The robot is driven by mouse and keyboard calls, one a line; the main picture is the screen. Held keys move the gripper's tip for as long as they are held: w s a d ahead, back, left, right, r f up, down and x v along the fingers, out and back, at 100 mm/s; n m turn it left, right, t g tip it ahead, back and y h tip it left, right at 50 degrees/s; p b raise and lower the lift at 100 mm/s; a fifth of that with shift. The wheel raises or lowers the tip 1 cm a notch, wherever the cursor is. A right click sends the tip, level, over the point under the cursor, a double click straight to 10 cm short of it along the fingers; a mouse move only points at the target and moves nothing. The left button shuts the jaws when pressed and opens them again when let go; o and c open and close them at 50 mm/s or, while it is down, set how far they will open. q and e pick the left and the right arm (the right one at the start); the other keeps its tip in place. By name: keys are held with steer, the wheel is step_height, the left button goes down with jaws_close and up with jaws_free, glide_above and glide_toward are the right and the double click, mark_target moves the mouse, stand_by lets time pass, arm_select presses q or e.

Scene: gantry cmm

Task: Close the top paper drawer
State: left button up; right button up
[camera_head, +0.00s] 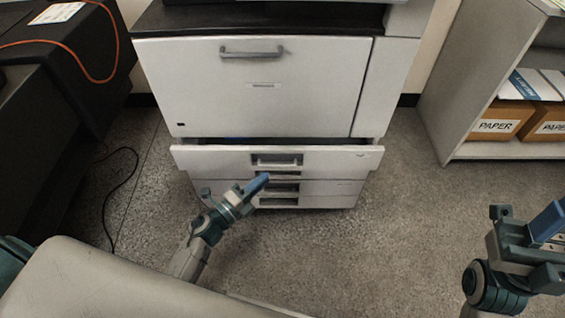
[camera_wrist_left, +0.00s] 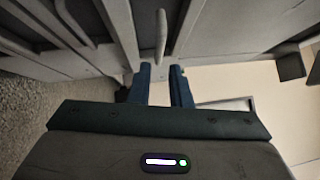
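The top paper drawer (camera_head: 215,159) stands pulled out below the large front panel of the printer, with a dark gap above its front. Its recessed handle (camera_head: 277,160) is in the middle of the front. My left gripper (camera_head: 257,184) is just in front of the drawers, below that handle in the head view. In the left wrist view the two blue fingers (camera_wrist_left: 160,68) are apart with nothing between them, and a pale handle bar (camera_wrist_left: 160,37) lies beyond the tips. Contact with the drawer cannot be told. My right gripper (camera_head: 548,222) is at the right edge, partly cut off.
Lower drawers (camera_head: 320,188) sit flush beneath the top one. A dark cabinet (camera_head: 40,120) with an orange cable stands left, and a black cable (camera_head: 128,180) lies on the floor. A shelf (camera_head: 480,150) with paper boxes stands right. The carpet between is clear.

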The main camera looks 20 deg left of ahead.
mark_target(279, 166)
arm_select(q)
steer(key=x, duration=0.7)
steer(key=shift+w+d, duration=0.1)
steer(key=shift+w, duration=0.15)
jaws_close()
